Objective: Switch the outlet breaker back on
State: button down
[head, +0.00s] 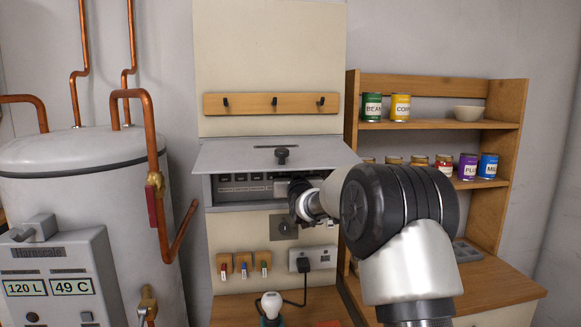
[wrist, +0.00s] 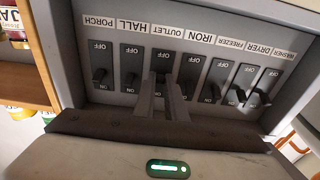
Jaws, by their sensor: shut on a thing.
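The breaker panel (head: 240,190) is a grey wall box with its lid (head: 225,156) raised. In the wrist view, which is upside down, a row of dark breakers sits under white labels, with OFF at the picture's top and ON at the bottom. The OUTLET label (wrist: 165,31) is third from the left, between HALL and IRON. My gripper (wrist: 164,88) is shut at the outlet breaker (wrist: 161,57), its fingers on the lever. The fingers hide the lever, so I cannot tell its position. In the head view, my gripper (head: 298,197) reaches into the panel's right part.
The raised lid overhangs my gripper. The neighbouring hall breaker (wrist: 132,64) and iron breaker (wrist: 190,72) are close on either side. Below the panel are key hooks (head: 243,264) and a socket with a plug (head: 303,262). A shelf (head: 430,127) stands right, a water heater (head: 80,180) left.

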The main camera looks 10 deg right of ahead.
jog(key=shift+r+g, duration=0.15)
jog(key=shift+g, duration=0.25)
jog(key=c, duration=1.8)
grip_release()
jog(key=shift+s, duration=0.1)
jog(key=s+b, duration=0.2)
jog(key=s, duration=1.5)
jog(key=shift+s+d, duration=0.1)
